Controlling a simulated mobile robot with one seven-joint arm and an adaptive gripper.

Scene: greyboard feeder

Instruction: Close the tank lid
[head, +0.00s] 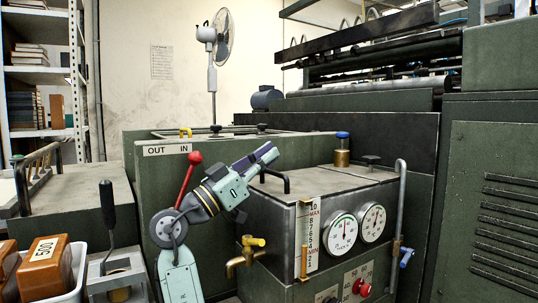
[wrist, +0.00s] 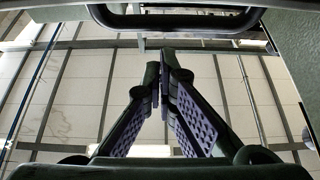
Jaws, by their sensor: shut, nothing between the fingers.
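The tank (head: 268,245) is a dark box with dials, right of centre in the head view. Its lid (head: 325,180) looks to lie about flat on top, but I cannot tell whether it is fully seated. The lid has a black bar handle (head: 275,176) near its left end. My gripper (head: 270,152) is just above and beside that handle, pointing up and right. In the wrist view, my gripper (wrist: 163,70) has its purple-padded fingers together and empty. A black looped handle (wrist: 175,20) crosses the top there, apart from the fingertips.
A level gauge (head: 307,238), two dials (head: 341,233), a brass tap (head: 243,256) and a vertical pipe (head: 400,205) are on the tank's front and side. A red-knobbed lever (head: 188,180) stands beside my arm. A brass, blue-capped fitting (head: 342,152) stands behind the lid.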

